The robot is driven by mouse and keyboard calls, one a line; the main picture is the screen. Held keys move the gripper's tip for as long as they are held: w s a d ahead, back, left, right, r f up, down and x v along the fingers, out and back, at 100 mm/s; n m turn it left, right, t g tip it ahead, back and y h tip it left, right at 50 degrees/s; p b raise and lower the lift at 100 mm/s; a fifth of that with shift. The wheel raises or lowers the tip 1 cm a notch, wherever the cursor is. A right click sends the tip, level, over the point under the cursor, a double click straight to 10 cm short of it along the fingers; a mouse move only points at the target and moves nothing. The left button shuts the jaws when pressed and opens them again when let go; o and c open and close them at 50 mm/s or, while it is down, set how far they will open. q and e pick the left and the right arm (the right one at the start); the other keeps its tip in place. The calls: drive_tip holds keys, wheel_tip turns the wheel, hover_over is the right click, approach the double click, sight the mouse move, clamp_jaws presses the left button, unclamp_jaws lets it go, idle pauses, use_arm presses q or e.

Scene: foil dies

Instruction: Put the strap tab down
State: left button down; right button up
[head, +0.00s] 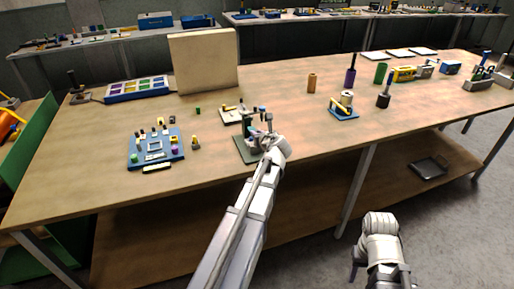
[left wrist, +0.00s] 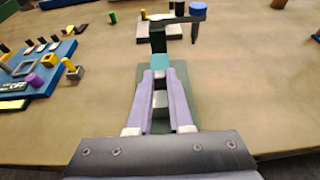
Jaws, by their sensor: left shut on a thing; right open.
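My left gripper (head: 262,135) is over the green base of a small hand press (head: 240,150) near the front of the table. In the left wrist view my left gripper (left wrist: 161,78) is shut, with its two lilac fingers close together. A small teal piece (left wrist: 160,66) shows at the fingertips; I take it for the strap tab, but its shape is mostly hidden. The press has a dark green post (left wrist: 158,40) and a lever with a blue knob (left wrist: 198,9) just beyond the fingers. I cannot tell whether the teal piece touches the press. My right gripper (head: 380,276) is open and empty, low in front of the table.
A blue tray of small parts (head: 140,160) stands left of the press, with a yellow-topped piece (head: 195,143) between them. A pale plate with small parts (head: 228,117) lies behind. A blue stand with a spool (head: 344,114) is to the right. The front table strip is clear.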

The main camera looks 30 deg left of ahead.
use_arm(q)
drive_tip(key=shift+f+b, duration=1.75)
drive_tip(key=shift+f, duration=0.05)
drive_tip(key=shift+f, duration=0.25)
drive_tip(key=c, duration=0.8)
unclamp_jaws()
drive_tip(key=shift+r, duration=0.15)
drive_tip(key=shift+c, duration=0.2)
drive_tip(key=shift+r, duration=0.25)
drive_tip(key=p+v, duration=0.4)
drive_tip(key=v, duration=0.8)
drive_tip(key=shift+p, duration=0.3)
drive_tip(key=shift+f, duration=0.1)
